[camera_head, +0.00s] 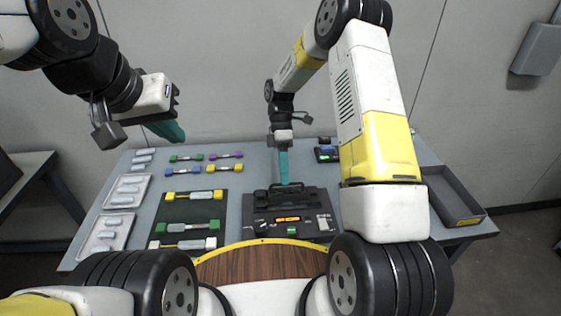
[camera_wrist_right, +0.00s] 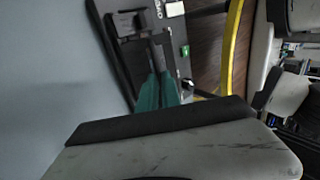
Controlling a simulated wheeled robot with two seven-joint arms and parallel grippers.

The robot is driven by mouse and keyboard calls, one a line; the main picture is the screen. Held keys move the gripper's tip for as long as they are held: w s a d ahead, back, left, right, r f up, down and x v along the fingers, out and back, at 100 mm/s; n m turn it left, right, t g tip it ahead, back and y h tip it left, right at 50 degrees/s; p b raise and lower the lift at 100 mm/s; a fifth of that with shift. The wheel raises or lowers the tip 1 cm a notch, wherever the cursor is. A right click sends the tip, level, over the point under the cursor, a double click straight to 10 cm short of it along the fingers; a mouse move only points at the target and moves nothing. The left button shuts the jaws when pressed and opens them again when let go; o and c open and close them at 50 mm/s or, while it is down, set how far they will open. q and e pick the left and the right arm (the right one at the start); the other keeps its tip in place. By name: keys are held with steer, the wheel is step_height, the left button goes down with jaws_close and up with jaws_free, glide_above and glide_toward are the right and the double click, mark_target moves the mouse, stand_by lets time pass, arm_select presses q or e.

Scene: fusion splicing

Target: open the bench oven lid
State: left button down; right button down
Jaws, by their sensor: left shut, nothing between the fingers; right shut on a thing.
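The bench oven (camera_head: 291,225) is a dark box at the front middle of the table, with an orange display, a green button and a knob on its front panel. Its black lid (camera_head: 310,197) with a bar handle lies at the back of the box and looks low. My right gripper (camera_head: 284,182) points down with its teal fingers shut on the lid handle. The right wrist view shows the teal fingers (camera_wrist_right: 157,92) at the dark handle bar, beside the grey panel. My left gripper (camera_head: 178,137) is shut and empty, raised above the table's back left.
A dark mat (camera_head: 190,209) with splice pieces lies left of the oven. Coloured pieces (camera_head: 186,158) lie behind it, and white trays (camera_head: 125,192) at the far left. A small device (camera_head: 326,153) stands behind right. A grey open bin (camera_head: 455,196) is at the right edge.

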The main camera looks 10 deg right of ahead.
steer(key=shift+w+g, duration=0.5)
steer(key=shift+g, duration=0.3)
steer(key=c, duration=1.5)
jaws_free()
steer(key=shift+c, duration=0.2)
steer(key=v, duration=0.8)
